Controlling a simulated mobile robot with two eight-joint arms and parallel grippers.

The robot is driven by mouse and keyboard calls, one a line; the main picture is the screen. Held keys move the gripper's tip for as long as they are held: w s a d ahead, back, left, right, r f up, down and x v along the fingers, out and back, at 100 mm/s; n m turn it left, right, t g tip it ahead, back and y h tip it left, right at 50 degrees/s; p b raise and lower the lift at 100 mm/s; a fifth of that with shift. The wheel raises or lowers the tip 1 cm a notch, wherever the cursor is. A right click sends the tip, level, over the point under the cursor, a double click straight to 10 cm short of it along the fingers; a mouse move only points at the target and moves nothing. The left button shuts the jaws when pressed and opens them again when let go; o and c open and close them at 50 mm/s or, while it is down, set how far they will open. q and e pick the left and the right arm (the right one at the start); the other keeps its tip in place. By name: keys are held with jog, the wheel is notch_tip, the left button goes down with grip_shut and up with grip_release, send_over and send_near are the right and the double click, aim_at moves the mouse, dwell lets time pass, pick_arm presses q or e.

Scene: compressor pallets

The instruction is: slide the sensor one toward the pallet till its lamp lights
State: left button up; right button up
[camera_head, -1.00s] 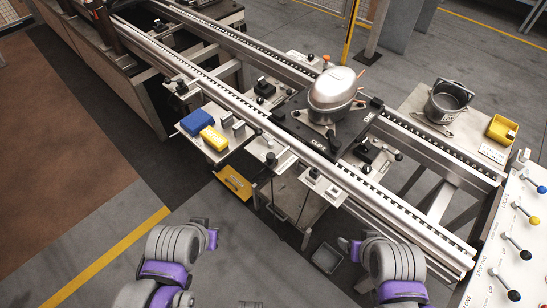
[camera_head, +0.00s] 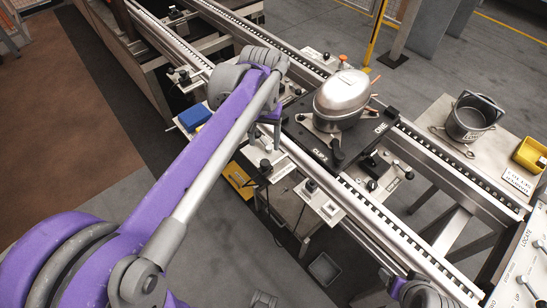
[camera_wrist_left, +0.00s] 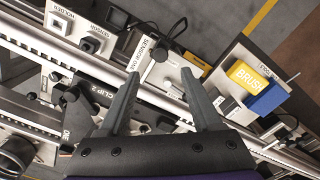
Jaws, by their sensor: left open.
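Sensor one (camera_wrist_left: 147,62) is a pale plate labelled SENSOR ONE with a round black knob, on the rail's near side. It also shows in the head view (camera_head: 280,172), partly behind my left gripper. My left gripper (camera_wrist_left: 160,76) is open and empty. Its fingertips lie either side of the plate's lower part in the wrist view, with the knob just beyond; contact cannot be told. In the head view the left gripper (camera_head: 270,142) hangs above the near rail. The dark pallet (camera_head: 308,148) carries a silver compressor (camera_head: 341,97). I cannot make out a lit lamp.
Another white plate with a knob (camera_head: 325,204) stands along the near rail. A grey bucket (camera_head: 470,120) and yellow bin (camera_head: 531,153) are at right. My right arm (camera_head: 415,291) shows at the bottom edge.

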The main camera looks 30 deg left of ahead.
aim_at(265, 162)
pick_arm(q)
notch_tip(265, 162, down, 9)
jog(key=shift+f+b, duration=0.1)
jog(key=shift+b, duration=0.3)
jog(key=shift+c, duration=0.3)
grip_shut()
dwell(1.0)
